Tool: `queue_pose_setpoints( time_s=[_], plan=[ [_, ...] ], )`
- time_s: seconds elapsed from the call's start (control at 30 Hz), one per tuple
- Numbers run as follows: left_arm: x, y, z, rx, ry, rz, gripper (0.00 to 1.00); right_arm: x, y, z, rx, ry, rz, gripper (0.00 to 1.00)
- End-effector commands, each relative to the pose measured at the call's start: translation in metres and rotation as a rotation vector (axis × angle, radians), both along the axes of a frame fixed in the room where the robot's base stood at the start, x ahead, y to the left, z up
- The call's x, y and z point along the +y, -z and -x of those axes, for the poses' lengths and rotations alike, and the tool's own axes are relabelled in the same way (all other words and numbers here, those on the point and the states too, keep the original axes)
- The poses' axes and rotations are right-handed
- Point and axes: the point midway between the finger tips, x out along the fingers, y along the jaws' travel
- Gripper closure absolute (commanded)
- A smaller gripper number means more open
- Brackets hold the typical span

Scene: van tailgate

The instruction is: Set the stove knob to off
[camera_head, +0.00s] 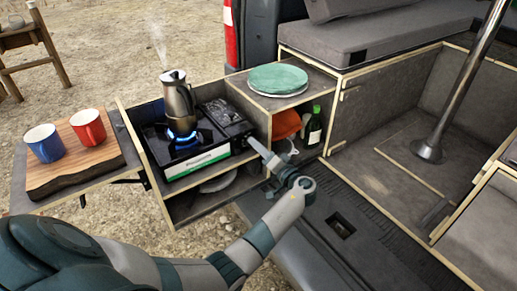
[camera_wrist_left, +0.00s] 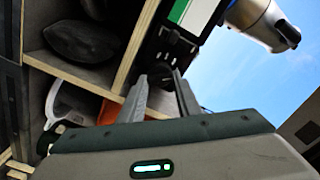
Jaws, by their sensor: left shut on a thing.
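The camping stove (camera_head: 200,163) sits in the pull-out wooden box, with a green and white front strip. A blue flame (camera_head: 181,136) burns under a metal moka pot (camera_head: 178,101), and steam rises above the pot. My left gripper (camera_head: 253,143) reaches the right end of the stove's front. In the left wrist view its two fingers (camera_wrist_left: 164,78) are closed around the dark stove knob (camera_wrist_left: 160,70). The knob is mostly hidden by the fingers, so its angle cannot be read. My right gripper is not in view.
Red (camera_head: 88,127) and blue mugs (camera_head: 45,143) stand on a wooden board (camera_head: 85,160) at left. Green plates (camera_head: 278,79) lie on the counter right of the stove. Below them are an orange item (camera_head: 286,122) and a green bottle (camera_head: 314,127), close to my left gripper.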

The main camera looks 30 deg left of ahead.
Motion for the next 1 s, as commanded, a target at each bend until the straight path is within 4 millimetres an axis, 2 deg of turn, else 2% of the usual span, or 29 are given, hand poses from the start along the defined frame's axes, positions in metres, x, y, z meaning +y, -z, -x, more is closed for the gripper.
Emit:
queue_pose_setpoints(
  time_s=[0.27,0.5,0.7,1.0],
  plan=[
    [0.001,-0.001,-0.001,0.241,0.0,-0.101,0.92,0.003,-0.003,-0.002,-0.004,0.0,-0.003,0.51],
    [0.0,-0.001,-0.002,0.425,0.0,-0.177,0.92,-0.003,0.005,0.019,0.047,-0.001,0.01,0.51],
    [0.0,-0.001,-0.002,0.528,0.0,-0.221,0.92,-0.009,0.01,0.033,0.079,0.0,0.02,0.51],
    [0.0,0.0,-0.002,0.587,0.0,-0.246,0.92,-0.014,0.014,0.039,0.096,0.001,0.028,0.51]
  ],
)
